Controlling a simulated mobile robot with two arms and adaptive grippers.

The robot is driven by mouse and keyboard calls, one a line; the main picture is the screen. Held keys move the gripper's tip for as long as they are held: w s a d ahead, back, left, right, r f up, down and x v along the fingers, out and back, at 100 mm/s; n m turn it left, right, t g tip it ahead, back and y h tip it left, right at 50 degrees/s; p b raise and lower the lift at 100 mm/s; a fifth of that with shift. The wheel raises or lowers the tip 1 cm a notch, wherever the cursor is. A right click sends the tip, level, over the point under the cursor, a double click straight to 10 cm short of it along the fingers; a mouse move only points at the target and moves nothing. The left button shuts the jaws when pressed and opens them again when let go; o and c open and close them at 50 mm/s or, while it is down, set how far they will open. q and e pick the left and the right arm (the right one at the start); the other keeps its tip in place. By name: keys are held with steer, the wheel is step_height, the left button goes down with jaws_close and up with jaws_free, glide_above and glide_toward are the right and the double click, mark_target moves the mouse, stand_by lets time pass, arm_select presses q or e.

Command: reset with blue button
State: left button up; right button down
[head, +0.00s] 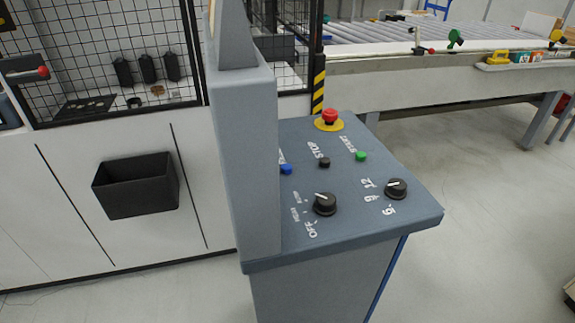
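The blue button (286,169) sits on the sloped top of a grey-blue control panel (390,230), at its left side near the upright screen housing. The housing's edge stands close beside the button, and the label by it is partly hidden. Neither of my grippers is in the head view.
The panel also carries a red emergency stop (329,117), a black stop button (324,162), a green start button (361,156) and two black knobs (325,204). The upright housing (245,150) blocks the left side. Open floor (480,240) lies to the right.

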arm_select(q)
steer(key=shift+s+d, duration=0.25)
steer(key=shift+d, duration=0.3)
steer(key=c, duration=0.4)
jaws_close()
steer(key=shift+a, duration=0.1)
steer(key=shift+w+a, duration=0.1)
steer(key=shift+a, duration=0.1)
